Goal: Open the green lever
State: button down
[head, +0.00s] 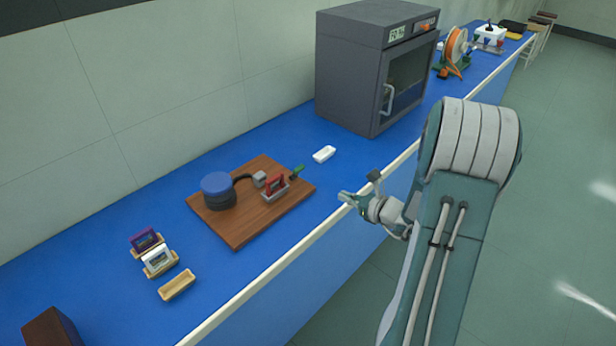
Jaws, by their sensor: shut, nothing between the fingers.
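The green lever (297,171) is a small green handle at the right end of a red-and-grey fixture (275,186) on a brown wooden board (246,228). The board lies on the blue bench. A blue-topped dark round body (218,190) stands on the board, with a black hose running to a grey block (260,179) beside the fixture. My gripper (343,197) is at the bench's front edge, to the right of the lever and apart from it. It is shut and holds nothing. The lever's exact angle is too small to tell.
A large grey oven-like box (346,62) stands behind to the right. A small white tray (324,154) lies between it and the board. Small holders (158,261) and an empty tan tray (177,285) are at left. The bench's white front edge (270,279) runs below my gripper.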

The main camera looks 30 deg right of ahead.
aim_at(296, 173)
jog(key=x, duration=1)
jog(key=shift+a, duration=0.15)
jog(key=w+r, duration=0.1)
jog(key=w, duration=0.1)
jog(key=shift+w+a+r, duration=0.35)
jog(key=shift+a, duration=0.05)
jog(key=shift+w+a+r, duration=0.15)
jog(key=shift+w+r, duration=0.05)
jog(key=shift+w, duration=0.15)
